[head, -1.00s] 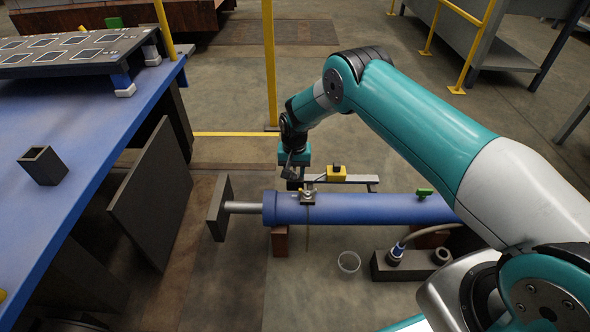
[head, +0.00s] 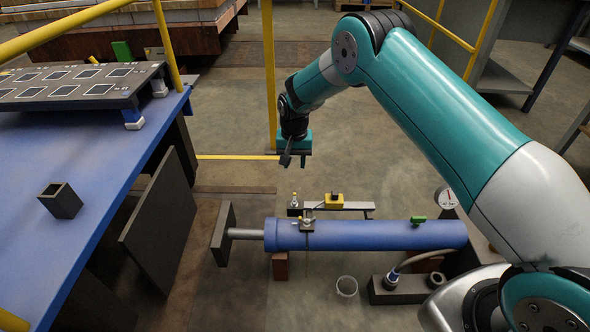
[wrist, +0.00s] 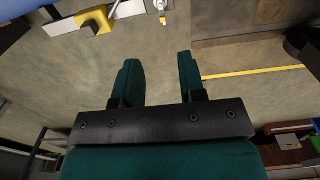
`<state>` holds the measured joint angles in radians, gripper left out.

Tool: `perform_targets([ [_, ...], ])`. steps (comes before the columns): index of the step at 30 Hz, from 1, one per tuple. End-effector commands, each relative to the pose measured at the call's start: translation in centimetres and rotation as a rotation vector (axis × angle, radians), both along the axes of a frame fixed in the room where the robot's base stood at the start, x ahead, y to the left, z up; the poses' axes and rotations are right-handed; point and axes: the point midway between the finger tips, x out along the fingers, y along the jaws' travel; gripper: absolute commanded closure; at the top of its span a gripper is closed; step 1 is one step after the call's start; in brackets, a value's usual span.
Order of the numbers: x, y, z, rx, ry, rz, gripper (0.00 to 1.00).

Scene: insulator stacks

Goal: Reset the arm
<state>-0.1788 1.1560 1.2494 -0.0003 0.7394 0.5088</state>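My gripper (head: 296,158) hangs at the end of my teal and white arm in the head view, above the floor and behind the blue cylinder (head: 370,235). In the wrist view my gripper's two teal fingers (wrist: 160,78) stand apart with a clear gap and nothing between them. My gripper touches nothing that I can see.
A valve bracket with a yellow block (head: 334,201) stands behind the cylinder, below my gripper. A blue table (head: 110,190) with a dark square tube (head: 61,200) is at left. A yellow post (head: 270,80) rises near my gripper.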

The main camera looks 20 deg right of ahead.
Motion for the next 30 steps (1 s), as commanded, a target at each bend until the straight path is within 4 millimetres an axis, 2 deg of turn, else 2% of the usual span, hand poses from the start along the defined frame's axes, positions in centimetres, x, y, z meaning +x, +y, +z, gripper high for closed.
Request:
perform_targets([
  [1,0.0,0.0,0.7,0.000,-0.001,0.000,0.63],
  [4,0.0,0.0,1.3,0.000,-0.001,0.000,0.63],
  [20,-0.1,0.1,1.7,0.002,-0.002,0.005,0.63],
  [23,-0.5,0.5,3.8,0.015,-0.008,0.037,0.63],
  [26,-2.0,1.5,8.1,0.045,-0.022,0.110,0.63],
  [30,-6.6,3.0,15.3,0.103,-0.041,0.260,0.63],
])
